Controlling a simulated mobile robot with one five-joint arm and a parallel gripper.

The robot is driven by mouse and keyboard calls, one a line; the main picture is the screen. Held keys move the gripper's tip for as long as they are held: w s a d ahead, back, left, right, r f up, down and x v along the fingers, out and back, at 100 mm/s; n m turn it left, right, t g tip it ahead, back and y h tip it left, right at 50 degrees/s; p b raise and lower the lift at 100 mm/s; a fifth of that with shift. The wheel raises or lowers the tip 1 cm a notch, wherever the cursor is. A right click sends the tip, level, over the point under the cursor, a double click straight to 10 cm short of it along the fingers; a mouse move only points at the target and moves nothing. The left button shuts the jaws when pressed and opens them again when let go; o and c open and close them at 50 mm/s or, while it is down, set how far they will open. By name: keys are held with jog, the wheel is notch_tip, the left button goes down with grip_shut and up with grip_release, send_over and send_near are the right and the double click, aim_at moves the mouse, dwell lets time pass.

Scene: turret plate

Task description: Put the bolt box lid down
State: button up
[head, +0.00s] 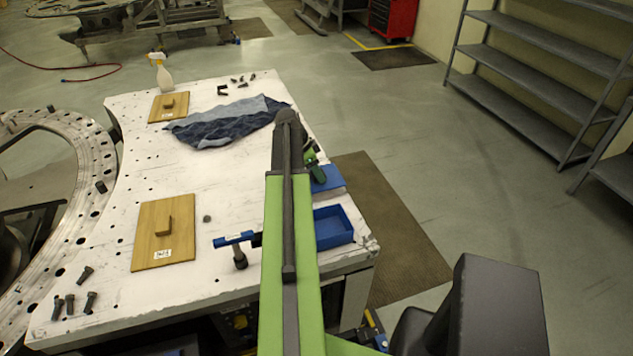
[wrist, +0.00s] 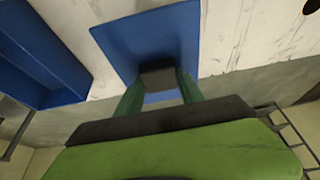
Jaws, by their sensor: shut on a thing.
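The bolt box lid (head: 329,181) is a flat blue plate by the right edge of the white table, behind the open blue bolt box (head: 334,229). My gripper (head: 316,168) is at the lid, partly hidden by my arm in the head view. In the wrist view the green fingers (wrist: 159,84) are shut on the dark knob of the blue lid (wrist: 140,38). The blue box (wrist: 38,60) shows to the left there, apart from the lid. I cannot tell whether the lid touches the table top.
The white table (head: 240,185) holds a blue cloth (head: 225,122), two wooden boards (head: 165,245) with handles, a spray bottle (head: 160,72) and several dark bolts (head: 70,300). A blue tool (head: 234,239) lies left of my arm. The table's right edge is close to the lid.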

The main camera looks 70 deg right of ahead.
notch_tip(320, 180, down, 4)
jog(key=b, duration=0.2)
jog(key=shift+r+b, duration=0.15)
jog(key=shift+b, duration=0.15)
jog(key=shift+r, duration=0.25)
jog(key=shift+f, duration=0.2)
jog(key=o, duration=1.5)
jog(key=shift+c, duration=0.2)
jog(key=shift+r+p, duration=0.6)
jog(key=shift+p, duration=0.05)
jog(key=p+v, duration=1)
jog(key=v, duration=0.1)
jog(key=shift+w, duration=0.2)
jog(key=shift+a, duration=0.1)
